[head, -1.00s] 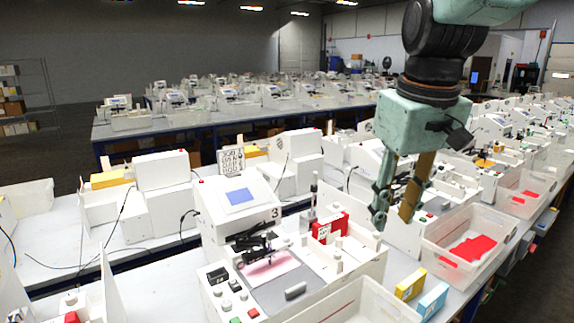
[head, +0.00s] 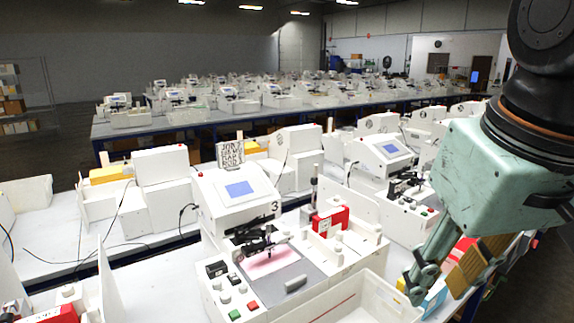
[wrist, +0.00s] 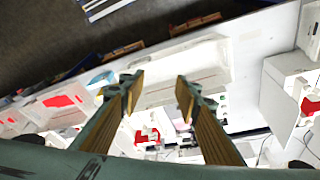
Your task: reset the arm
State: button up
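My gripper (head: 436,283) hangs at the right of the head view, its fingers pointing down and left above the table's front right part. In the wrist view the two fingers (wrist: 158,88) stand apart with nothing between them, so it is open and empty. The pen plotter (head: 245,205), marked 3, stands left of my gripper, with a pinkish sheet (head: 272,262) on its bed.
A red box (head: 328,220) sits beside the plotter. Another plotter (head: 385,150) stands behind and to the right. A blue box (head: 432,300) is partly hidden behind my gripper. Dark floor (wrist: 50,50) lies beyond the table edge.

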jog(key=s+f+m+b, duration=0.1)
jog(key=s+f, duration=0.3)
jog(key=s, duration=0.3)
jog(key=shift+s+t, duration=0.3)
jog(key=shift+s, duration=0.05)
